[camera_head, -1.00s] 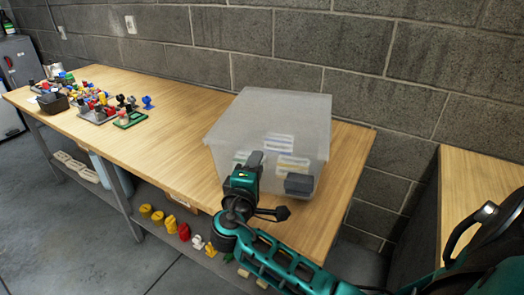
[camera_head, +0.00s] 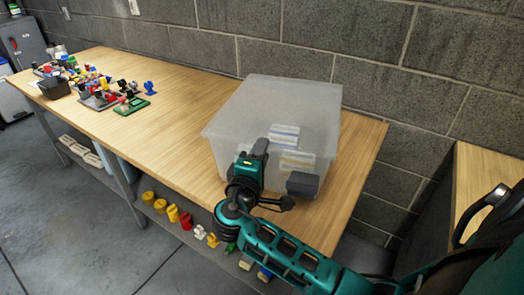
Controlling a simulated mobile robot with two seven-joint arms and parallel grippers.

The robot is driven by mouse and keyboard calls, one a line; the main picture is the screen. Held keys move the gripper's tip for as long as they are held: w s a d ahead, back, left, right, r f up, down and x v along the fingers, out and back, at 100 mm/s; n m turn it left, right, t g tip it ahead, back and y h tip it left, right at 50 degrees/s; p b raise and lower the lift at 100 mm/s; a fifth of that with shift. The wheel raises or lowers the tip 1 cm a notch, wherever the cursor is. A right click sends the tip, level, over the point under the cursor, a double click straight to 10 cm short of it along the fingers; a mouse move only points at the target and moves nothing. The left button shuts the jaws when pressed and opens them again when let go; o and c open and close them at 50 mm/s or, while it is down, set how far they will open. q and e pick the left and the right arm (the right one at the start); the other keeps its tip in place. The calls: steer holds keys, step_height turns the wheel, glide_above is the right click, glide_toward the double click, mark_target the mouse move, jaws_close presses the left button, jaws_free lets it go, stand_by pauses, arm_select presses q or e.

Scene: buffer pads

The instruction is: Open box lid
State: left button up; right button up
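A translucent, frosted box (camera_head: 272,105) stands on the wooden table with its flat lid (camera_head: 285,95) closed on top. White paper labels show through its front side. My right gripper (camera_head: 280,170) is in front of the box's near side, below the lid's edge. Its two dark fingers are spread apart with nothing seen between them. Whether the fingers touch the box cannot be told. The gripper and forearm hide the lower front of the box. My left gripper is not in view.
The wooden table (camera_head: 180,100) has clear room left of the box. Trays with small coloured parts (camera_head: 100,95) stand at its far left. Several coloured items (camera_head: 172,213) sit on the shelf below. A block wall (camera_head: 380,70) is close behind, and another wooden surface (camera_head: 485,185) is at right.

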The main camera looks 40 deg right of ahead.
jaws_close()
stand_by(0.6)
